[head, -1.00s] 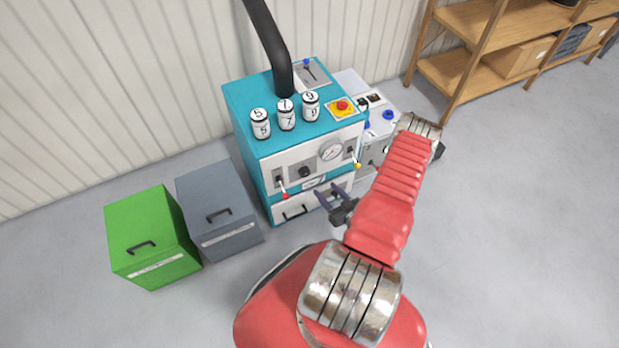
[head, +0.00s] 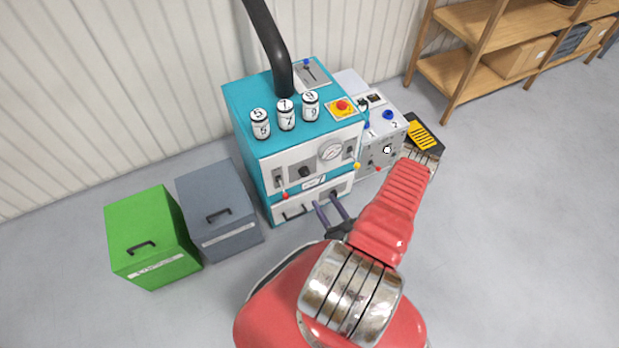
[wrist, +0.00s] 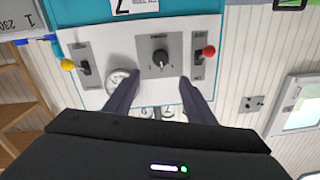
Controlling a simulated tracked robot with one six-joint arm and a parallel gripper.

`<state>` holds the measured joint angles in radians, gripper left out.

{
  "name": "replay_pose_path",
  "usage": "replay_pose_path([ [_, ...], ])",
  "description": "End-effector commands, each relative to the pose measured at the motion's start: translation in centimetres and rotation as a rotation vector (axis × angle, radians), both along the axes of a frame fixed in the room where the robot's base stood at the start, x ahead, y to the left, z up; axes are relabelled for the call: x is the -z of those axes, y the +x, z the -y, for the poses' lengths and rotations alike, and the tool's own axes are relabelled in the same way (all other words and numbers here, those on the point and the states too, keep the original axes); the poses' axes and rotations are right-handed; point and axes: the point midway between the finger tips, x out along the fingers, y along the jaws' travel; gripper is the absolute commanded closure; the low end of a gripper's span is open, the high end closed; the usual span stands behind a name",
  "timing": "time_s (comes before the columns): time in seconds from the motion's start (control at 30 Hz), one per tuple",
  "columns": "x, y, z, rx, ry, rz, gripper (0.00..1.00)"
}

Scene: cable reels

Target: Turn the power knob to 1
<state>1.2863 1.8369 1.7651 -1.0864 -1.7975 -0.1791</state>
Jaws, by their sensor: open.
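The power knob appears to be the black round knob (head: 305,172) on the white front panel of the teal machine (head: 240,110). It also shows in the wrist view (wrist: 159,58), upside down, on a grey plate with small markings I cannot read. My gripper (head: 326,202) is open and empty, in front of the machine's lower front, its fingers pointing towards the machine. In the wrist view my gripper (wrist: 158,79) has one finger on each side below the knob, apart from it. Which mark the knob points at is too small to tell.
A red-tipped lever (head: 284,194) and a yellow-tipped lever (head: 356,164) flank the knob, with a gauge (head: 331,151) nearby. A grey control box (head: 385,140) stands right of the machine; grey (head: 222,190) and green (head: 150,225) bins stand left. Floor in front is clear.

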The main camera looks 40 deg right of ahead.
Motion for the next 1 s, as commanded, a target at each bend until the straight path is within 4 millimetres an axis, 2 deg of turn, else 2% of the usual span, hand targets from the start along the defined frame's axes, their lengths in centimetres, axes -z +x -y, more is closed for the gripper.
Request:
replay_pose_path([
  [0.57, -0.1, 5.1, 1.1, -0.005, -0.001, 0.002, 0.50],
  [1.0, -0.1, 10.1, 2.4, -0.004, -0.002, 0.001, 0.50],
])
